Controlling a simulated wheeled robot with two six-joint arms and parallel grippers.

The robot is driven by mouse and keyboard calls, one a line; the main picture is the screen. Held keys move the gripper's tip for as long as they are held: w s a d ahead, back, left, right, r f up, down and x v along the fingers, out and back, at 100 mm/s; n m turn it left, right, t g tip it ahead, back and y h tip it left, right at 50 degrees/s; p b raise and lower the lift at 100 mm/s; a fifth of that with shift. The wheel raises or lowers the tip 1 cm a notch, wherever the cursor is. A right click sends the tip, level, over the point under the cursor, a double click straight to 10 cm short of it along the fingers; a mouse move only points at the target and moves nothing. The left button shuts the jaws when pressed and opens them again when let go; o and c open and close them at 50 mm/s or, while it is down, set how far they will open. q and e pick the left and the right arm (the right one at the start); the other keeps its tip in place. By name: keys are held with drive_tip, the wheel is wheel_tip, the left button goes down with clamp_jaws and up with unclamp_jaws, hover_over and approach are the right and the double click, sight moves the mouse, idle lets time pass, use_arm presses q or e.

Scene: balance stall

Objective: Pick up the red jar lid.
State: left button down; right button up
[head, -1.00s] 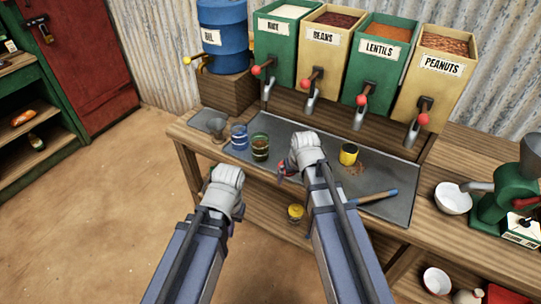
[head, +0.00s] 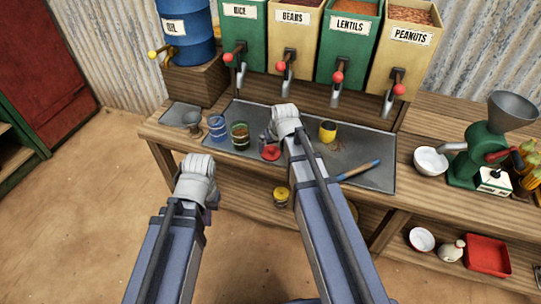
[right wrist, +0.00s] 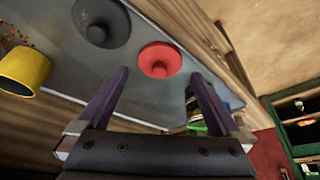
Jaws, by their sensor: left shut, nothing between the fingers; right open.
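The red jar lid (head: 270,153) lies on the grey metal sheet (head: 375,178) near its front edge, close to the jars. In the right wrist view the lid (right wrist: 160,60) shows as a red disc with a raised knob, between and beyond the fingertips. My right gripper (right wrist: 159,76) is open and empty, with its fingers pointing toward the lid, apparently apart from it. In the head view the right gripper (head: 266,140) is beside the lid, its fingers partly hidden by the hand. My left gripper (head: 212,194) is shut and empty, in front of the counter.
A blue-banded jar (head: 217,127) and a green-banded jar (head: 239,135) stand left of the lid. A yellow cup (head: 328,131) and a blue-handled tool (head: 358,171) are to the right. A dark round piece (right wrist: 101,22) lies beside the lid. Dispensers (head: 346,50) line the back.

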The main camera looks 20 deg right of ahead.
sight(272, 151)
drive_tip(key=shift+b+x, duration=2.4)
drive_tip(key=shift+x, duration=0.25)
use_arm(q)
wheel_tip(272, 151, down, 5)
drive_tip(key=shift+r, duration=0.2)
use_arm(e)
drive_tip(key=shift+r, duration=0.1)
drive_tip(key=shift+c, duration=0.4)
drive_tip(key=c, duration=0.9)
drive_tip(key=shift+o, duration=0.2)
use_arm(q)
drive_tip(key=shift+r, duration=0.1)
use_arm(e)
drive_tip(key=shift+r, duration=0.1)
